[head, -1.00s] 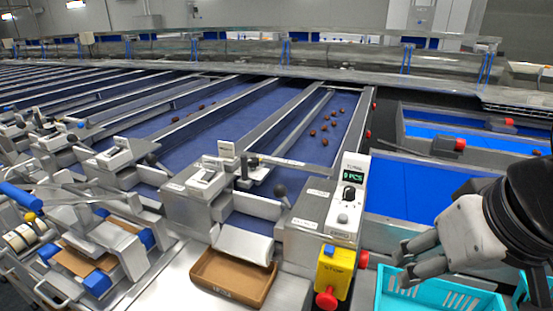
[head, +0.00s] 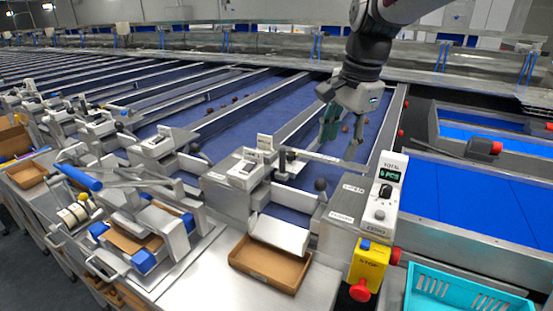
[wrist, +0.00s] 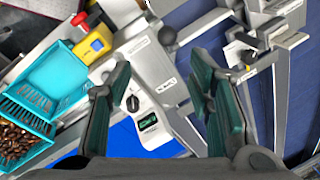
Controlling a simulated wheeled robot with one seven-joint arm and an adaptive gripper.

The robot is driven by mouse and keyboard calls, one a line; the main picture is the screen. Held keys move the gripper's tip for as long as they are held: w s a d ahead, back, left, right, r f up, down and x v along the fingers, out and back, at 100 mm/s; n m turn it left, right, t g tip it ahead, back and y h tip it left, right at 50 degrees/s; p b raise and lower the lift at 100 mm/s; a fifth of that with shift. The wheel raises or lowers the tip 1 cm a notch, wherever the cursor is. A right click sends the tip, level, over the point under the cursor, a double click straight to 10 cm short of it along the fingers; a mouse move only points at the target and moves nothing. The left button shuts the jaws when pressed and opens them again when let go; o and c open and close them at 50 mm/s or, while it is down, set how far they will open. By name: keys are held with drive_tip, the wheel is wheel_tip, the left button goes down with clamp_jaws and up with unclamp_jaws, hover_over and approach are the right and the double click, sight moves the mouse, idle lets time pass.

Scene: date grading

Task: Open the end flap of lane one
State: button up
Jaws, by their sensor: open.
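My gripper (head: 340,145) is open and empty above the lane nearest the counter box. Its two dark green fingers show in the wrist view (wrist: 160,65), pointing toward the lane's end. The lane end has a pale metal plate (head: 292,201) across the blue belt and a handle with a black ball knob (head: 320,185). The knob also shows in the wrist view (wrist: 166,36), ahead of and apart from the fingers. A sloped metal chute (head: 278,234) leads down to a cardboard tray (head: 270,265), which looks empty. Some dates near the gripper are partly hidden.
The counter box (head: 386,190) with dial and green display stands right of the lane end. Below it is a yellow box with a red stop button (head: 367,265). A turquoise crate (head: 465,292) is at lower right. Metal rails and a crossbar (head: 320,157) edge the lane.

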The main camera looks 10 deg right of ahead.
sight(322, 180)
drive_tip(key=x, duration=0.9)
drive_tip(key=w+x, duration=0.1)
drive_tip(key=x, duration=0.4)
drive_tip(key=shift+a+f+p, duration=0.1)
drive_tip(key=shift+a+p, duration=0.25)
clamp_jaws()
